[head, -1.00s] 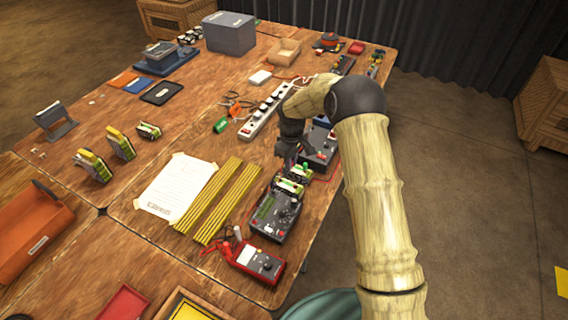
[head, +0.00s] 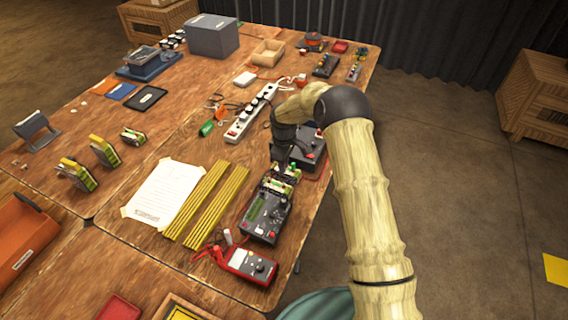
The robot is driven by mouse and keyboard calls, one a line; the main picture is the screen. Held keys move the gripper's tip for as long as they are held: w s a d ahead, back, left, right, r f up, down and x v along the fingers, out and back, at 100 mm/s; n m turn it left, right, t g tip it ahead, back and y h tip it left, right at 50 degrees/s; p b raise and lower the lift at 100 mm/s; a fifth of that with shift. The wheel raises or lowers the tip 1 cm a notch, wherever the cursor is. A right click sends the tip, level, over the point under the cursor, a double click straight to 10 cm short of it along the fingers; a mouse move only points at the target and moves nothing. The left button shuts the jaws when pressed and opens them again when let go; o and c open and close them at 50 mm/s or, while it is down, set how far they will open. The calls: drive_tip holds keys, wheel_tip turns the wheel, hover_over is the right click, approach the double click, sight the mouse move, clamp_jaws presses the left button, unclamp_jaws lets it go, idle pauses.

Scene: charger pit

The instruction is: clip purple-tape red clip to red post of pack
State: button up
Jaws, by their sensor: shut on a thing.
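My gripper (head: 286,166) is at the right part of the table, pointing down just above the battery packs. It is shut, but what it holds is too small and too hidden to make out. Yellow-green packs (head: 280,183) lie between two dark charger boxes, the near one (head: 266,216) and the far one (head: 311,152), which my wrist partly covers. I cannot pick out the purple tape, the red clip or the red post. A thin red lead (head: 318,179) runs at the table's right edge beside the far charger.
A red multimeter (head: 249,265) lies in front of the near charger. Yellow strips (head: 208,205) and a paper sheet (head: 164,194) lie to the left. A white power strip (head: 250,113) lies behind. The table's right edge is close to the chargers.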

drive_tip(key=shift+f, duration=0.15)
drive_tip(key=shift+f+b, duration=2)
drive_tip(key=shift+f, duration=1.4)
drive_tip(key=shift+f, duration=0.2)
drive_tip(key=o, duration=0.8)
drive_tip(key=shift+o, duration=0.2)
drive_tip(key=shift+o, duration=1.1)
drive_tip(key=shift+r, duration=0.15)
